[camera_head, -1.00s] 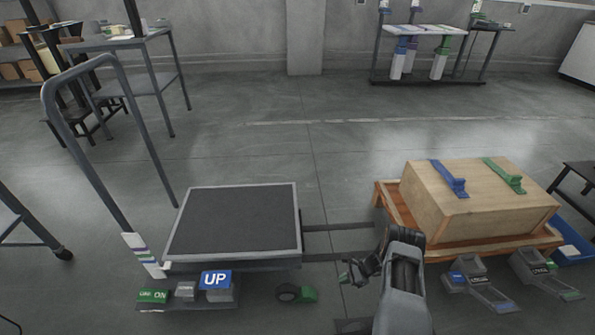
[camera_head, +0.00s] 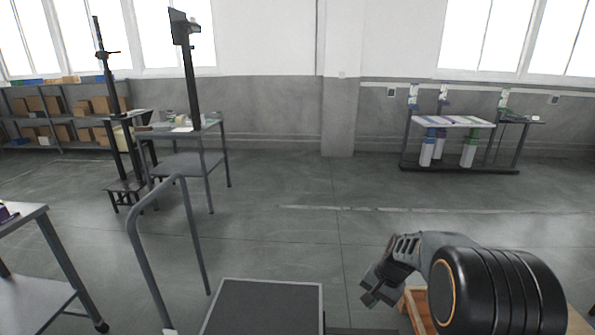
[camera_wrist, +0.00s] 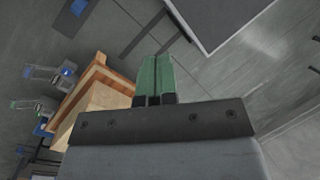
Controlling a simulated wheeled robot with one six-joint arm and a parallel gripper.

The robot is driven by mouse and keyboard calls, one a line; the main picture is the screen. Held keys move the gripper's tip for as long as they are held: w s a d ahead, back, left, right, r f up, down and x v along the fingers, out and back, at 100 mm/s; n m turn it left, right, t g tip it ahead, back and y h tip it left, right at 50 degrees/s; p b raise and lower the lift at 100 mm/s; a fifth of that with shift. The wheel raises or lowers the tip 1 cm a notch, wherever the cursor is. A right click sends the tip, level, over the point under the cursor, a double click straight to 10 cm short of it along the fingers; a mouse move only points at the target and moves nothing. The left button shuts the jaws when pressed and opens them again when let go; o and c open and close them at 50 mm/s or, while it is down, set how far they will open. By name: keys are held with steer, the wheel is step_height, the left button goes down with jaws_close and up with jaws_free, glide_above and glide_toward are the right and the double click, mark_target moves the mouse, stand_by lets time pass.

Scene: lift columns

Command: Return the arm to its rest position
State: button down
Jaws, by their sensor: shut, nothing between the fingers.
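My gripper (camera_head: 371,291) is at the lower right of the head view, in front of my raised arm. In the wrist view its green fingers (camera_wrist: 155,78) are together with nothing between them. It is in the air, apart from the lift cart and the crate. My arm hides much of the wooden crate (camera_head: 417,307) in the head view. The crate also shows at the left in the wrist view (camera_wrist: 92,92).
The cart's dark platform (camera_head: 265,308) is at the bottom middle, with its grey handle (camera_head: 143,250) to the left. A grey table (camera_head: 38,212) stands at the far left. A rack with bottles (camera_head: 460,140) stands at the back right. The middle floor is clear.

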steer(key=s+a+r+n+t+h+p, duration=0.1)
steer(key=s+r+p, duration=0.3)
steer(key=r, duration=0.5)
steer(key=s+a+r+n+t+h+p, duration=0.1)
steer(key=s+r+n+p, duration=0.2)
steer(key=s+r+p, duration=0.2)
steer(key=s+a+r+n+t+h+p, duration=0.1)
steer(key=s+r+n+p, duration=0.2)
steer(key=s+r, duration=0.4)
steer(key=w+p+v, duration=0.1)
steer(key=v, duration=0.4)
steer(key=shift+a+r+p, duration=0.3)
steer(key=shift+r, duration=0.25)
steer(key=shift+s, duration=0.15)
